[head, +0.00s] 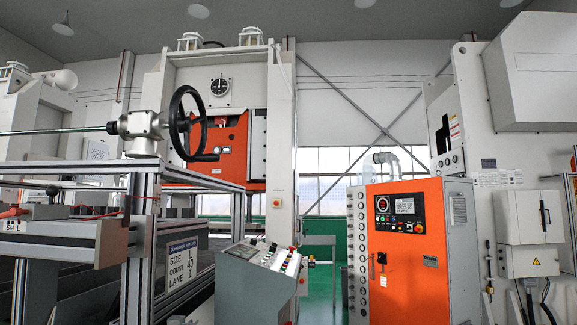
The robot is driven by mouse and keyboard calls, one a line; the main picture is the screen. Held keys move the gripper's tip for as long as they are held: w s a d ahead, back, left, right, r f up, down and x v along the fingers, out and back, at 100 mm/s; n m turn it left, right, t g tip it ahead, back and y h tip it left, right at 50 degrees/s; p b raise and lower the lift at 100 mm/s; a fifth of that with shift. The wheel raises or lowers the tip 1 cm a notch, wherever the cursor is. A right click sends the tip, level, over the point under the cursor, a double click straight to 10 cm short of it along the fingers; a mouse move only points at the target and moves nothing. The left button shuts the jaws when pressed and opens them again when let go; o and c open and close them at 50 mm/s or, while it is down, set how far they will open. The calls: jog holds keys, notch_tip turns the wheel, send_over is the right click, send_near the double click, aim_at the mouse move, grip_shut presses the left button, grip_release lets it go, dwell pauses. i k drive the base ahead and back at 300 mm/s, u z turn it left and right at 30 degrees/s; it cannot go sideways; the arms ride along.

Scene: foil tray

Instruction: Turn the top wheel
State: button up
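A black handwheel (188,124) with spokes and a crank handle (205,157) at its lower right stands at the left of the head view. It is mounted upright on a silver gearbox (140,125) above an aluminium frame. A long metal shaft (60,131) runs from the gearbox to the left edge. No other wheel is clearly visible. My gripper is not in the head view.
The aluminium frame (143,250) and a sign board (181,264) stand below the wheel. A grey control console (262,262) with buttons is right of them. An orange cabinet (405,255) stands further right. Green floor (322,285) shows between them.

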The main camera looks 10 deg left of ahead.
aim_at(204, 125)
jog(key=z, duration=0.3)
jog(key=i, duration=1.4)
jog(key=u, duration=1.1)
jog(key=i, duration=0.6)
jog(key=u, duration=0.7)
